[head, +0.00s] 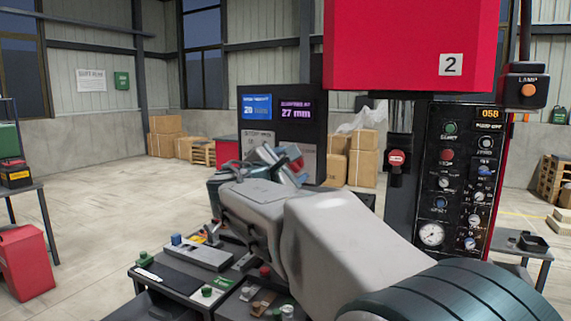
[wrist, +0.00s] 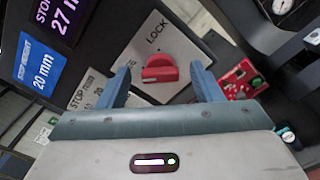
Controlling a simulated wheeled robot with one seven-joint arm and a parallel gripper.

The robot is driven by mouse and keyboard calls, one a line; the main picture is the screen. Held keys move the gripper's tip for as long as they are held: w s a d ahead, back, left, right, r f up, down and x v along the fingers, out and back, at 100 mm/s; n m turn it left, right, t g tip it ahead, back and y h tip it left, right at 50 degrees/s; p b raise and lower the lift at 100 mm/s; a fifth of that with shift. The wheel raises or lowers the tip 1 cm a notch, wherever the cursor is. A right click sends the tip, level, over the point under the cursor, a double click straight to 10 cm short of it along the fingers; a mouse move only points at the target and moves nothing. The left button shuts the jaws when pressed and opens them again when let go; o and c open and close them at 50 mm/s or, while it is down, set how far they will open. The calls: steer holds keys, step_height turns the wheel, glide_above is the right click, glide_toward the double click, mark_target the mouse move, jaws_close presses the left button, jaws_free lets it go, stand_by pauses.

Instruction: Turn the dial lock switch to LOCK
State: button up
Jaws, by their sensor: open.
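The dial lock switch (wrist: 160,70) is a red knob on a pale plate (wrist: 178,45) in the wrist view. The word LOCK stands above it in the picture. Another label to its left is partly hidden by a finger; only its end shows. The knob's bar lies roughly crosswise in the picture, not toward LOCK. My gripper (wrist: 160,82) is open, with one blue finger on each side of the knob and a visible gap on both sides. In the head view my gripper (head: 277,160) is at the display cabinet, with a red part, likely the knob, just beyond it.
The display cabinet (head: 318,125) carries lit screens. A small red panel (wrist: 238,80) with a green button lies to the right in the wrist view. A button console (head: 200,268), a red overhead housing (head: 410,45) and a black control panel (head: 461,190) stand around my arm.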

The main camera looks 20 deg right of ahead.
steer(key=shift+d, duration=0.1)
steer(key=c, duration=1)
